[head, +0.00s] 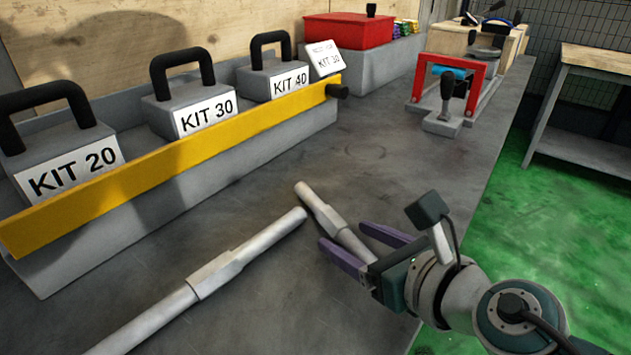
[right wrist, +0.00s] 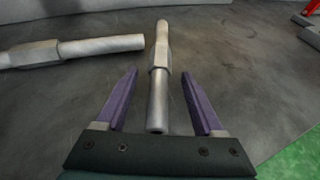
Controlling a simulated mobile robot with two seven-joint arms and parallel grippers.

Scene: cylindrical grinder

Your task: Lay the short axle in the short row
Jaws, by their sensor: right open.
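Two grey stepped axles lie on the grey bench top. The shorter axle (head: 332,220) lies near the bench's right edge, partly hidden by my right gripper in the head view. My right gripper (head: 352,242) is open, with its purple fingers on either side of this axle's near end. In the right wrist view the shorter axle (right wrist: 159,75) runs away from between the open fingers (right wrist: 160,85), with a gap on each side. The longer axle (head: 215,275) lies to the left and runs out of the head view at the bottom. My left gripper is not in view. I see no short row.
A grey rack with a yellow bar (head: 180,160) holds blocks labelled KIT 20, KIT 30 and KIT 40. A red box (head: 347,31) and a red-framed fixture (head: 447,85) stand farther back. The bench between rack and fixture is clear.

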